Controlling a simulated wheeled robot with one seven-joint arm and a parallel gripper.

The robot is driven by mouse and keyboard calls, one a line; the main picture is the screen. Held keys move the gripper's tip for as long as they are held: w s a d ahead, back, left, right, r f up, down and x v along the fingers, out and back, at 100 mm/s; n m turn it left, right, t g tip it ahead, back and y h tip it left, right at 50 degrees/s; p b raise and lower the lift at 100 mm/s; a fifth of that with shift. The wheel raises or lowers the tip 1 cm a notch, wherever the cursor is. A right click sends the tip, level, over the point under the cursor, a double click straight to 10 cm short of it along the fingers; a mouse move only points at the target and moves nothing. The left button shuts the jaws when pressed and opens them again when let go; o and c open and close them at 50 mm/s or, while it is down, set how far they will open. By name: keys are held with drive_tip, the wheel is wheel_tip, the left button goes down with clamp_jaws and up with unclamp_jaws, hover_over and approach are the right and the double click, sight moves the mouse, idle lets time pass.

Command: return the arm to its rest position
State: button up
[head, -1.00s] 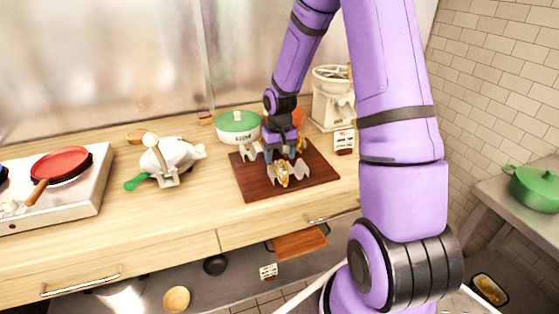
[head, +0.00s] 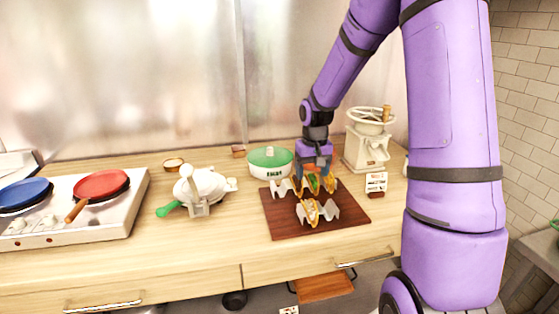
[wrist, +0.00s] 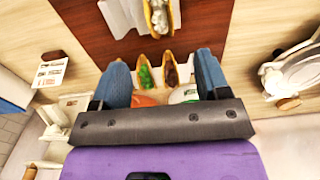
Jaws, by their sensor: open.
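My purple arm reaches down from the upper right in the head view. My gripper (head: 315,170) is open, with its blue fingers just over the rear of the dark wooden board (head: 352,212). In the wrist view the two fingers of my gripper (wrist: 163,80) stand wide apart. Tacos with green and brown fillings show between and beyond them, in a pale holder. In the head view the rear taco holder (head: 280,188) bears several tacos. A front holder (head: 328,213) carries one taco (head: 312,210). Whether a finger touches a taco I cannot tell.
A green-lidded pot (head: 270,163) stands left of my gripper, and a cream grinder (head: 368,145) stands right. A small card (head: 376,183) sits beside the board. Farther left are a white teapot-like vessel (head: 203,187) and a stove (head: 110,215) with a red pan (head: 101,185) and a blue pan (head: 25,194).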

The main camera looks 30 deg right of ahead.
drive_tip(key=s+a+r+n+t, duration=0.1)
drive_tip(key=s+a+r, duration=0.2)
drive_tip(key=s+r, duration=0.15)
drive_tip(key=s+a+r+t+h, duration=0.1)
drive_tip(key=s+a+r, duration=0.15)
drive_tip(key=r, duration=0.35)
drive_tip(key=s+a+r+n, duration=0.1)
drive_tip(key=s+a+r, duration=0.25)
drive_tip(key=r, duration=0.25)
drive_tip(key=s+a+r+t, duration=0.1)
drive_tip(key=s+a+r, duration=0.1)
drive_tip(key=s, duration=0.6)
drive_tip(key=s+a+r+n+t+y, duration=0.1)
drive_tip(key=s+r, duration=0.3)
drive_tip(key=s, duration=0.4)
drive_tip(key=shift+a+t, duration=0.6)
